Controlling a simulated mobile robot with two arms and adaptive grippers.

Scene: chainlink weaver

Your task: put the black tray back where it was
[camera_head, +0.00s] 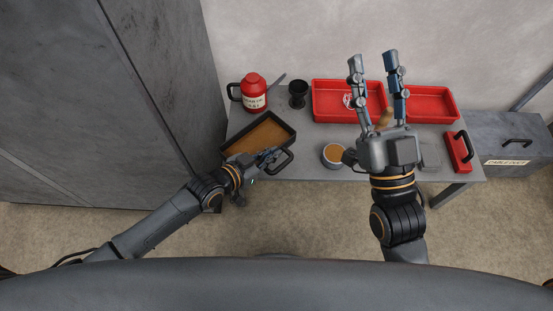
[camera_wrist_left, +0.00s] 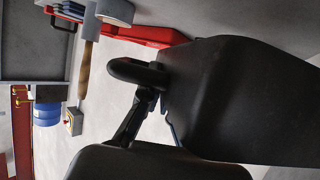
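The black tray (camera_head: 290,128), with a brown inner floor, is at the left end of the grey table in the head view. Its loop handle (camera_head: 287,163) points toward me. My left gripper (camera_head: 271,156) is at this near side, its fingers close together at the handle. The left wrist view shows the dark handle (camera_wrist_left: 135,71) against a finger, with large black shapes filling the lower right. I cannot tell if the tray rests on the table or is slightly above it. My right gripper (camera_head: 375,68) is open, empty and raised in front of the red trays.
A red jug (camera_head: 254,94) and a black cup (camera_head: 298,92) stand behind the black tray. Red trays (camera_head: 325,87) (camera_head: 440,98) line the back. A round container (camera_head: 333,156) stands at the front. A cabinet (camera_head: 150,60) borders the left.

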